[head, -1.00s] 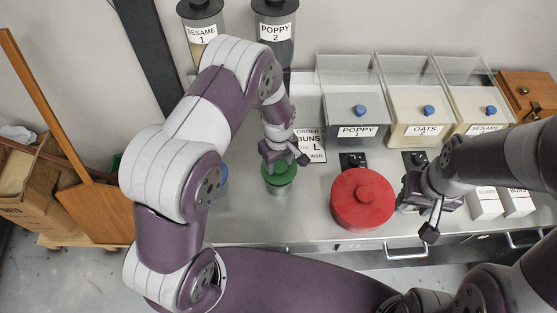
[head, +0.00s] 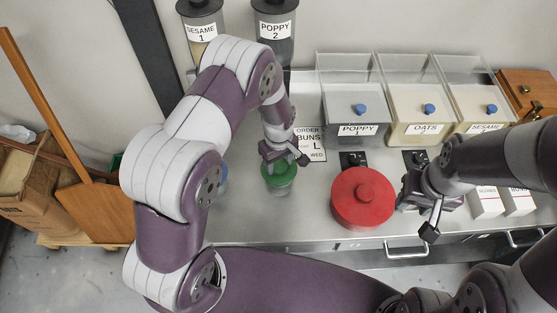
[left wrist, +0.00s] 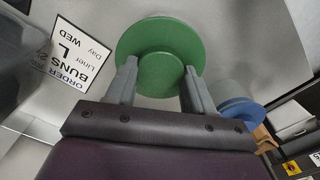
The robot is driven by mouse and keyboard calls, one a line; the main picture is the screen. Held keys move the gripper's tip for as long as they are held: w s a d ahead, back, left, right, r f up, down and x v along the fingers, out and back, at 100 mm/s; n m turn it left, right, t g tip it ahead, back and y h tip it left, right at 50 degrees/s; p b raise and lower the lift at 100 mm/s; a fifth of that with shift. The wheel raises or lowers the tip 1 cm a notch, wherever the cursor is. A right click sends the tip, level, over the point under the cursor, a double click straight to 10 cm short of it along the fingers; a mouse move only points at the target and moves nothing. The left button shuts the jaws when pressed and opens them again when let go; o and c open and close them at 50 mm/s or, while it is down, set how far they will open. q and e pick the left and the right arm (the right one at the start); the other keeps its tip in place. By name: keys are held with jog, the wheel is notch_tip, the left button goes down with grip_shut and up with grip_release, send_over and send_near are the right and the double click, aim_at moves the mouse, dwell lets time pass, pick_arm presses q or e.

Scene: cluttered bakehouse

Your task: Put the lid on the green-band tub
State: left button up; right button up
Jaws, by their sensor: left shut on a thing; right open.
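My left gripper (head: 281,158) is shut on the knob of a round green lid (head: 278,177). In the left wrist view the lid (left wrist: 140,42) lies flat beyond the fingers, with the knob between them. A pale tub (head: 279,191) shows just below the lid in the head view. The lid hides its mouth, and I cannot tell whether the lid touches the rim. No green band can be made out on it. My right gripper (head: 428,205) is open and empty, right of a red round lid (head: 362,198).
A blue lid (left wrist: 240,111) is beside the green one, mostly behind my left arm in the head view. An order card (head: 311,145) lies behind. Clear bins of poppy (head: 358,107), oats (head: 421,105) and sesame (head: 483,103) stand at the back right.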

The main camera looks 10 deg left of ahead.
pick_arm(q)
jog(key=shift+f+b, duration=0.5)
jog(key=shift+f, duration=0.2)
jog(key=o, duration=1.4)
jog(key=shift+r, duration=0.1)
jog(key=shift+r+p, duration=3.25)
jog(key=shift+r, duration=0.75)
jog(key=shift+f, duration=0.1)
